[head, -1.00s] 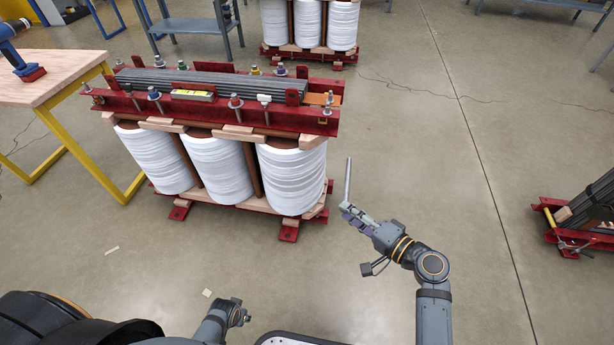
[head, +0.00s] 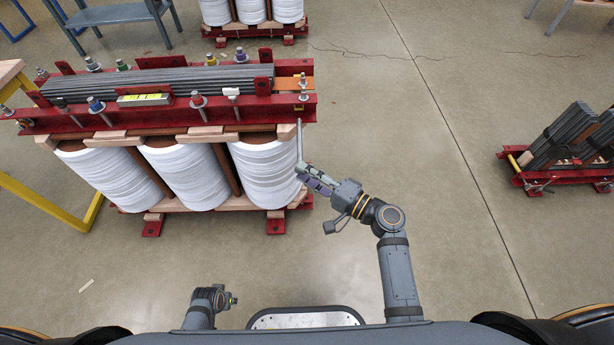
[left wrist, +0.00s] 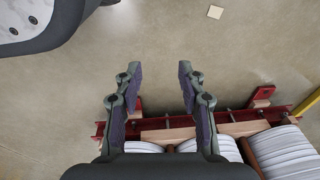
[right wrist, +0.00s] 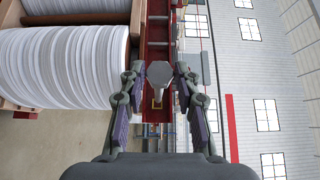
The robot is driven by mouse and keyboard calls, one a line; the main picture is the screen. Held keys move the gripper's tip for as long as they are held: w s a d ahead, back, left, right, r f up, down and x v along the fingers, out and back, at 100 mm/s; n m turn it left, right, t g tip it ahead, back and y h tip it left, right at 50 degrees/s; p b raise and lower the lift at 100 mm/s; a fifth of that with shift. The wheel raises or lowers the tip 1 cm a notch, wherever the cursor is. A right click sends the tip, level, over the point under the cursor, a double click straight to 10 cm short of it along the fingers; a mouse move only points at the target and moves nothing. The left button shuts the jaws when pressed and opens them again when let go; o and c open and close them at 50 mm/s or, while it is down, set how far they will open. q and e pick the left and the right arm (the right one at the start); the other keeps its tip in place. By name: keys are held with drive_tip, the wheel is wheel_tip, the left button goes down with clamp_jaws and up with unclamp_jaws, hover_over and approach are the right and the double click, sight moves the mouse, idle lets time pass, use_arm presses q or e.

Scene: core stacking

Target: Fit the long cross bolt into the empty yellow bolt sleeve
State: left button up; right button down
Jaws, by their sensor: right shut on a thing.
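My right gripper (head: 312,178) is shut on the long cross bolt (head: 299,140), a thin grey rod standing nearly upright. In the head view, its tip overlaps the right end of the core's near red beam (head: 160,122); contact cannot be told. In the right wrist view the bolt's hexagonal end (right wrist: 160,72) shows between the fingers (right wrist: 160,85).
The core has white coils (head: 185,172) below and several coloured bolt fittings on top. A yellow-and-grey block (head: 145,99) lies on the near beam. The floor (head: 430,230) between is clear.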

sight(300, 143)
use_arm(q)
drive_tip(key=shift+w+d+r+b, duration=0.3)
drive_tip(key=shift+w+r, duration=0.2)
drive_tip(key=shift+r, duration=0.3)
drive_tip(key=shift+w+d+r+b, duration=0.25)
drive_tip(key=shift+w+r, duration=0.2)
drive_tip(key=shift+r, duration=0.35)
use_arm(e)
drive_tip(key=shift+w, duration=2.35)
use_arm(q)
drive_tip(key=shift+f, duration=0.2)
drive_tip(key=shift+w+r, duration=0.2)
drive_tip(key=shift+r, duration=0.3)
drive_tip(key=shift+s+d+r, duration=0.1)
drive_tip(key=shift+s+r, duration=0.05)
